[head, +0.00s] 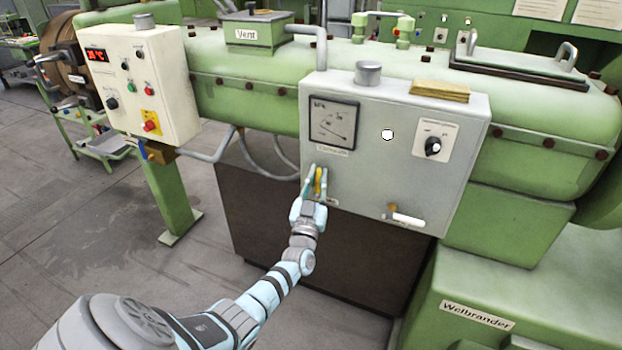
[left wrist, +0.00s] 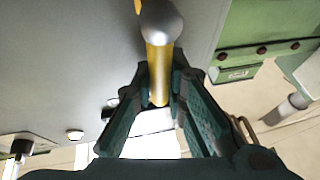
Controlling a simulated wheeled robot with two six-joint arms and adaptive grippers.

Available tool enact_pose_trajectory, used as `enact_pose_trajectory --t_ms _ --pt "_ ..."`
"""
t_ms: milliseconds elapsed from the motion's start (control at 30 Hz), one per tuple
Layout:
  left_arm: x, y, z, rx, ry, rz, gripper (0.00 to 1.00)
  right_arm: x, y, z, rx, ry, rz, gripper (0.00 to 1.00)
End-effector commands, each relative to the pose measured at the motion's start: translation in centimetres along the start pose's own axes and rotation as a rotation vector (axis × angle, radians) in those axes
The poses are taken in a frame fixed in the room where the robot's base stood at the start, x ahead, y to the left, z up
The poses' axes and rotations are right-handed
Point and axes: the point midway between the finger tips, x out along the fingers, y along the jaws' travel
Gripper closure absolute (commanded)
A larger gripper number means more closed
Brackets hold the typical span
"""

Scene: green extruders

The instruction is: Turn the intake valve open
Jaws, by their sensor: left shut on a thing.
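A grey panel (head: 400,100) carries a dial gauge (head: 333,124) with a small label below it. A yellow valve handle (head: 318,180) is under that label, partly hidden by my left gripper (head: 314,184). In the left wrist view the yellow handle (left wrist: 158,72) runs between the dark fingers of my left gripper (left wrist: 160,82), below a rounded grey hub (left wrist: 161,20). The gripper is shut on the handle. A second lever with a white handle (head: 408,219) sits lower right on the panel. I cannot read which valve is marked intake. My right gripper is not in view.
A black rotary knob (head: 433,146) and a white round lamp (head: 387,134) are on the panel. A cream control box (head: 140,85) with buttons stands to the left. The floor (head: 90,230) at the left is clear.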

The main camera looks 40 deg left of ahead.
Motion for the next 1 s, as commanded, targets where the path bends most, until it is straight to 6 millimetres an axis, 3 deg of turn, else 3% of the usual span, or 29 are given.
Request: enact_pose_trajectory --t_ms 567,600,633,1000 --pt "0.17 0.71 0.11 -0.041 -0.009 -0.002 1.0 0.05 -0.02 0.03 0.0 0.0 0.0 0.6" --pt "0.17 0.71 0.12 -0.04 -0.009 -0.002 0.84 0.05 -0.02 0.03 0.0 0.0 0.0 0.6" --pt "0.16 0.71 0.12 -0.04 -0.009 -0.002 0.79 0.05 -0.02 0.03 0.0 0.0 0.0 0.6" --pt "-0.31 0.72 0.13 -0.039 -0.008 -0.002 0.78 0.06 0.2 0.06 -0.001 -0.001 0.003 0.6"
